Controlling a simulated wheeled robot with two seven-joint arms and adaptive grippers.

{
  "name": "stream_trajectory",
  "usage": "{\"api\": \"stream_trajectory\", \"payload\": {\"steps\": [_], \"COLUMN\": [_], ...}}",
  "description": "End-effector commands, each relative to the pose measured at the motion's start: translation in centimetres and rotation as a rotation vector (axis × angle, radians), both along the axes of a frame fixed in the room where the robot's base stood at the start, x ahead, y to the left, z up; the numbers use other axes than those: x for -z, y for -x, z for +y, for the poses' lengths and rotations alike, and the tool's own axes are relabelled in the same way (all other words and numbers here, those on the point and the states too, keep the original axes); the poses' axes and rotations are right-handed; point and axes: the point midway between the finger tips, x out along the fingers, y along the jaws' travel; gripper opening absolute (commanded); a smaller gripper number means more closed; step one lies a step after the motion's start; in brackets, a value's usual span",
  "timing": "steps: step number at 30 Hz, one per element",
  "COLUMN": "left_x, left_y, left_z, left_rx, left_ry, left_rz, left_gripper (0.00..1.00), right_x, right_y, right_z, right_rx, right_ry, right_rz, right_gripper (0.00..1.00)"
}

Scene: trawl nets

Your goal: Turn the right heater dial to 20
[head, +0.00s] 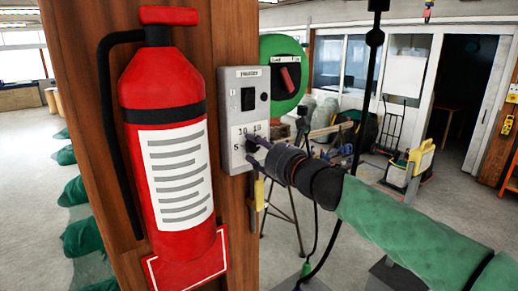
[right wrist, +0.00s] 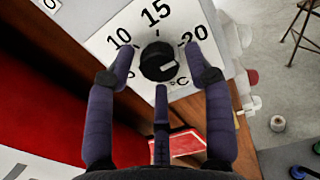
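The heater dial (right wrist: 158,62) is a round black knob on a white scale plate (right wrist: 118,18) marked 10, 15 and 20. A pale mark on the knob points right, below the 20. My right gripper (right wrist: 161,68) is open, with its purple fingers around the dial and small gaps seen between fingers and knob; contact is hard to tell. In the head view my right gripper (head: 257,154) reaches in from the right to the grey heater control box (head: 228,84) and mostly hides the dial. My left gripper is not in view.
The box is mounted on a wooden post (head: 85,60). A red fire extinguisher (head: 165,110) hangs left of it.

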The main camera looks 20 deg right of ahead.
Motion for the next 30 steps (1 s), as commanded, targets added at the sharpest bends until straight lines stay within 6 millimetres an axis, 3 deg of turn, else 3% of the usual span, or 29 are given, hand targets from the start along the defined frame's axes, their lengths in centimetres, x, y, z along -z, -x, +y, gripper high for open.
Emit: {"api": "stream_trajectory", "payload": {"steps": [10, 14, 30], "left_x": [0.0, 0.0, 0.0], "left_y": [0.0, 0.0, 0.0], "left_z": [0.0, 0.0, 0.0], "left_rx": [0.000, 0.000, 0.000], "left_ry": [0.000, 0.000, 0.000], "left_rz": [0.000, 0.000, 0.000], "left_gripper": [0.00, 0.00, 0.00], "right_x": [-0.2, -0.2, -0.1], "right_y": [0.2, 1.2, 10.0], "right_z": [-0.1, -0.5, -3.7], "right_rx": [0.001, 0.002, 0.002], "right_ry": [0.001, 0.001, 0.001], "right_rz": [-0.003, -0.005, -0.003], "right_gripper": [0.60, 0.60, 0.60]}}
